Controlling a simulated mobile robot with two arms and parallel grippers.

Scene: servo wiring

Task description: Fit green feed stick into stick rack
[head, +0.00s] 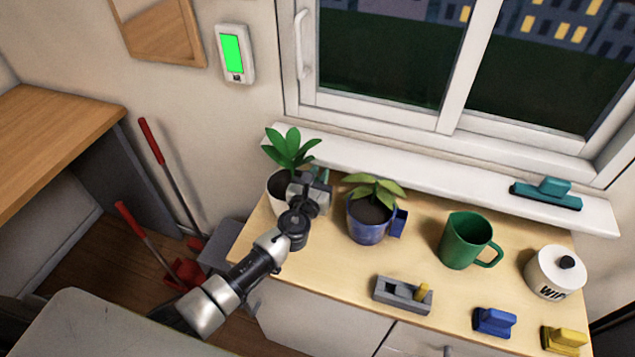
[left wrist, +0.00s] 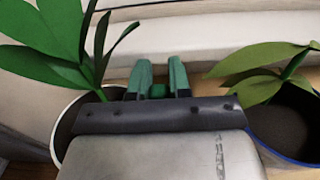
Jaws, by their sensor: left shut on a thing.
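My left gripper (head: 318,187) is at the back left of the wooden counter, between the white pot and the blue pot. In the left wrist view its fingers (left wrist: 161,78) are shut on a small green piece (left wrist: 158,91), which I take to be the green feed stick. Most of it is hidden by the gripper body. The stick rack (head: 388,292) is a grey block near the front edge of the counter. A yellow stick (head: 421,292) stands at its right end, and the recess to its left looks empty. The gripper is behind and left of the rack, apart from it.
A leafy plant in a white pot (head: 279,200) and one in a blue pot (head: 368,230) flank the gripper. A green mug (head: 462,240), white lidded jar (head: 553,275), blue block (head: 494,321) and yellow block (head: 563,340) stand rightward. A teal squeegee (head: 547,193) lies on the sill.

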